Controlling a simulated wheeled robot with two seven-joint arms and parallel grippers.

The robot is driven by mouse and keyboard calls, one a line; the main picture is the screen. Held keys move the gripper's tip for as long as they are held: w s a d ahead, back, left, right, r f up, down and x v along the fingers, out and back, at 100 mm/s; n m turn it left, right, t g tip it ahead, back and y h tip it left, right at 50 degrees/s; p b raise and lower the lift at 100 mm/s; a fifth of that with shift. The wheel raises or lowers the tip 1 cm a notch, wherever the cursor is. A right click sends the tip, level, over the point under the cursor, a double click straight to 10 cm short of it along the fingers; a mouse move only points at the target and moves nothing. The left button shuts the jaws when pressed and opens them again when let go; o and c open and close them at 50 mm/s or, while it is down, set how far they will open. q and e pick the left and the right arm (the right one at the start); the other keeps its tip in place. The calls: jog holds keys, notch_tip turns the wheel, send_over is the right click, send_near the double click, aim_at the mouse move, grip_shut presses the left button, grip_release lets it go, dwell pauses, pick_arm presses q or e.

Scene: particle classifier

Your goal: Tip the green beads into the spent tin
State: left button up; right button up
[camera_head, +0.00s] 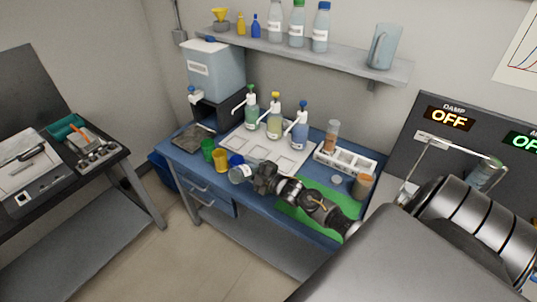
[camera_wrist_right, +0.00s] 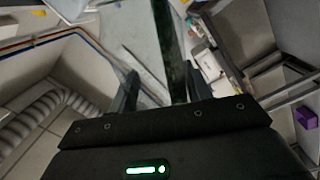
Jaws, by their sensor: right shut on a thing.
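My right gripper (camera_head: 254,177) reaches in from the right, low over the front of the blue bench. It is shut on a clear beaker (camera_head: 239,174), which looks tilted. In the right wrist view, the gripper's fingers (camera_wrist_right: 160,88) flank a clear surface with a dark green strip (camera_wrist_right: 172,55). I cannot make out green beads for certain. A green cup (camera_head: 207,149), a yellow cup (camera_head: 220,159) and a blue cup (camera_head: 236,159) stand just left of and behind the beaker. A brownish tin-like pot (camera_head: 364,186) stands at the bench's right; I cannot tell if it is the spent tin. My left gripper is out of view.
A pale tray (camera_head: 292,164) with pump bottles (camera_head: 275,121) lies behind my right gripper. A white rack (camera_head: 344,163) holds a tube of brown stuff (camera_head: 332,135). A green mat (camera_head: 337,212) lies under my right arm. A water tank (camera_head: 215,72) stands at the back left.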

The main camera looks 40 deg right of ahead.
jog(key=shift+w+d+r+m+p, duration=0.1)
jog(key=shift+d+r+m+p, duration=0.3)
jog(key=shift+m, duration=0.2)
dwell(0.4)
jog(key=f+n+b, duration=0.1)
jog(key=a+f+n+b, duration=0.1)
jog(key=f+n+b, duration=0.1)
jog(key=shift+s+a, duration=0.25)
jog(key=shift+a, duration=0.15)
jog(key=shift+r+n, duration=0.25)
jog(key=shift+n, duration=0.05)
jog(key=shift+a+f+n, duration=0.2)
jog(key=shift+f+n, duration=0.1)
jog(key=shift+f, duration=0.15)
jog(key=f+n+b, duration=0.1)
jog(key=n+b, duration=0.1)
jog(key=n, duration=0.4)
jog(key=f+n+b, duration=0.1)
jog(key=n+b, duration=0.2)
jog(key=n, duration=0.4)
jog(key=a+f+n+b, duration=0.1)
jog(key=n+b, duration=0.1)
jog(key=n, duration=0.5)
jog(key=shift+f+b, duration=0.35)
jog(key=shift+f, duration=0.05)
